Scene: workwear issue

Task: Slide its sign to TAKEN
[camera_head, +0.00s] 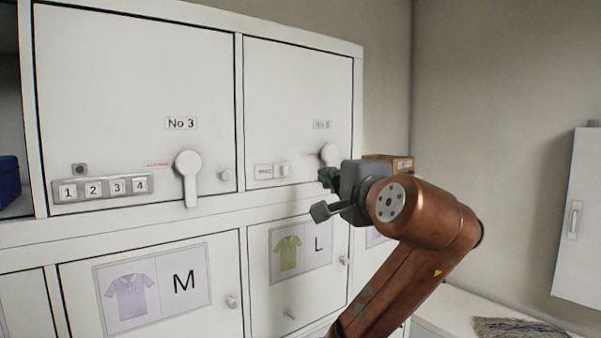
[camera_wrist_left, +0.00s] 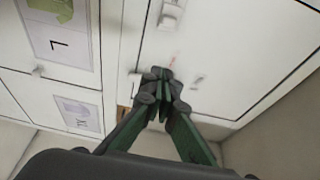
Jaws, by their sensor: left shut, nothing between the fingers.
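A small sliding sign (camera_head: 271,171) with a raised tab sits on the upper right locker door (camera_head: 295,85), left of that door's turning handle (camera_head: 329,154). Its lettering is too small to read. The sign also shows near the top edge of the left wrist view (camera_wrist_left: 170,14). My left gripper (camera_head: 327,180) is in front of this door, to the right of the sign and near the handle. In the left wrist view its fingertips (camera_wrist_left: 157,74) are together and empty, apart from the sign. The fingers hide part of the door and handle. My right gripper is not in view.
The No 3 door (camera_head: 135,75) has a handle (camera_head: 188,176) and a 1-2-3-4 number strip (camera_head: 102,188). M and L shirt doors are below. A white wall cabinet (camera_head: 580,220) is at the right.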

